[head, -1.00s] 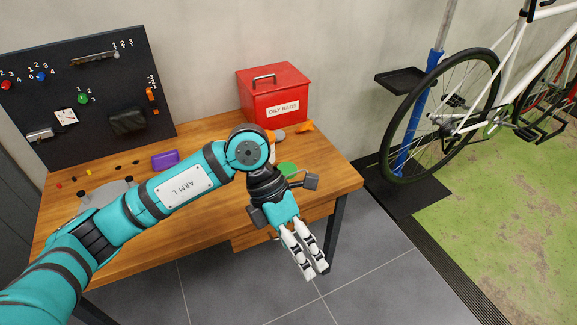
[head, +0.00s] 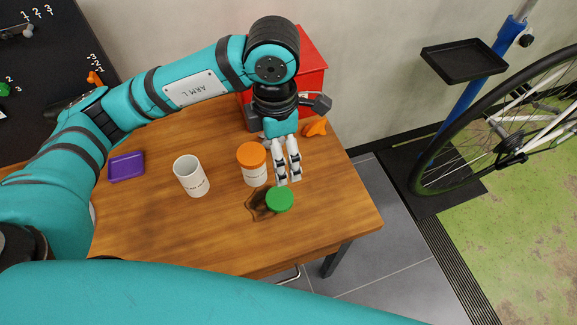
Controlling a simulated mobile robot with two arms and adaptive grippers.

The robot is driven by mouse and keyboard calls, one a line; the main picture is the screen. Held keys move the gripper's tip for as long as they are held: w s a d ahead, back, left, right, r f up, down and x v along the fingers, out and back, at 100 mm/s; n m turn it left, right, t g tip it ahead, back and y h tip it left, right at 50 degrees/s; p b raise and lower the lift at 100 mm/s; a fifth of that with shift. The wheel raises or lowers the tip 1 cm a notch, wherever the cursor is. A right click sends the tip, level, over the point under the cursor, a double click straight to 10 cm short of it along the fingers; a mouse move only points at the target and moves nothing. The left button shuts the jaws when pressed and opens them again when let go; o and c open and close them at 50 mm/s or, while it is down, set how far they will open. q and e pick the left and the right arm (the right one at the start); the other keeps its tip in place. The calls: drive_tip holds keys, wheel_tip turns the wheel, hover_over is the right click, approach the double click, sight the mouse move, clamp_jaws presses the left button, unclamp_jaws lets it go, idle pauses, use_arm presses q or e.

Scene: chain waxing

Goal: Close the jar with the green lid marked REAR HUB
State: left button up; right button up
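The green lid (head: 280,198) is at the front right of the wooden table, with a dark shadow to its left; any marking on it is too small to read. An open white container (head: 191,178) with unreadable dark lettering stands left of it. A white jar with an orange lid (head: 252,163) stands between them, a little farther back. My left gripper (head: 289,181) points down just behind the green lid. Its two fingers look close together with a narrow gap, and nothing shows between them. My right gripper is out of view.
A purple tray (head: 126,167) lies at the left of the table (head: 225,235). A red box (head: 312,80) and an orange object (head: 316,127) are at the back right. A bicycle wheel (head: 500,130) and a black shelf (head: 464,61) are beyond the table.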

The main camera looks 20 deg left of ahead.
use_arm(q)
hover_over(282, 197)
drive_tip(key=f, duration=1.1)
drive_tip(key=shift+a, duration=0.2)
drive_tip(key=shift+w+f, duration=0.1)
drive_tip(key=shift+f, duration=0.45)
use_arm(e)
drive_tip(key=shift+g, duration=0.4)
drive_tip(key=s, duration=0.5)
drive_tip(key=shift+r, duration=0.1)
use_arm(q)
drive_tip(key=shift+p, duration=0.3)
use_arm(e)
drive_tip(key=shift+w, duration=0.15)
use_arm(q)
drive_tip(key=shift+d+f, duration=0.1)
drive_tip(key=shift+f, duration=0.35)
wheel_tip(282, 197, down, 4)
drive_tip(key=shift+d+f+p, duration=0.1)
drive_tip(key=shift+p, duration=0.2)
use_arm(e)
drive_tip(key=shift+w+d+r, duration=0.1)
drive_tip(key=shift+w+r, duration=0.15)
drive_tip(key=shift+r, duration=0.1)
